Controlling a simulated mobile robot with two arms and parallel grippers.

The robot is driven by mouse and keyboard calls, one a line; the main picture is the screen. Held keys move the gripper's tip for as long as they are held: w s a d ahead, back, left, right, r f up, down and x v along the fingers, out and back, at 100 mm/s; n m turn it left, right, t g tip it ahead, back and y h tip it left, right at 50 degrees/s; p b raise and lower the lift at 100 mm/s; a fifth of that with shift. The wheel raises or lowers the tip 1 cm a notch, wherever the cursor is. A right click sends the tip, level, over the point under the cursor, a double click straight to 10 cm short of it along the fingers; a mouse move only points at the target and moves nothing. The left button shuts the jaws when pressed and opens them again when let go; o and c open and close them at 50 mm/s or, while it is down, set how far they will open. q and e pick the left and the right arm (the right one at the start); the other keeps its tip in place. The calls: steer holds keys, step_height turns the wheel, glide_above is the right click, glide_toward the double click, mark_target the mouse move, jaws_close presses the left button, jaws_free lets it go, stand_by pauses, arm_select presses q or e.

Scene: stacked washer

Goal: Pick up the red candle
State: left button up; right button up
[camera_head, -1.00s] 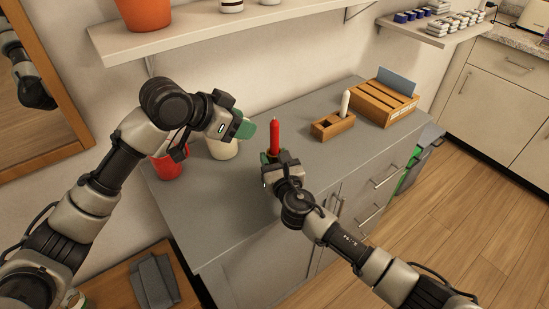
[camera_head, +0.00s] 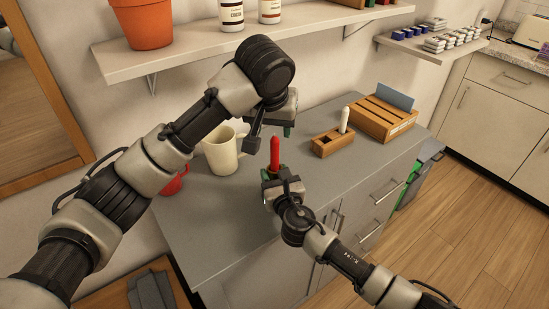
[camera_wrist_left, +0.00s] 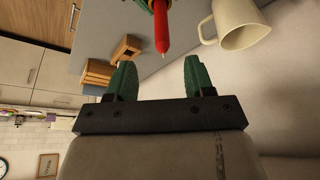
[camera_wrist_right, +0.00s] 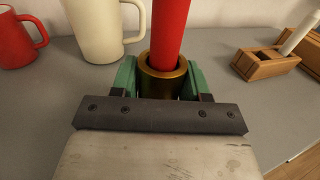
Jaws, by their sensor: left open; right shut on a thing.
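The red candle (camera_head: 275,150) stands upright in a brass holder (camera_wrist_right: 163,82) on the grey counter. My right gripper (camera_wrist_right: 160,72) is shut on the holder, one green finger on each side; in the head view it (camera_head: 272,179) is low beside the candle. My left gripper (camera_head: 287,129) is open and empty, above and close to the candle's tip. In the left wrist view the candle (camera_wrist_left: 161,28) points toward the gap between the open fingers (camera_wrist_left: 157,75), apart from them. The holder is mostly hidden in the head view.
A cream mug (camera_head: 222,152) and a red mug (camera_head: 174,182) stand left of the candle. A wooden box with a white candle (camera_head: 333,143) and a slotted wooden organizer (camera_head: 385,118) stand to the right. A shelf (camera_head: 195,52) with a pot and bottles overhangs behind.

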mark_target(273, 142)
arm_select(q)
steer(key=x, duration=1)
steer(key=shift+w+a+f, duration=0.1)
steer(key=shift+w+a, duration=0.05)
jaws_close()
step_height(273, 142, up, 10)
steer(key=shift+r, duration=0.1)
arm_select(e)
steer(key=o, duration=1.1)
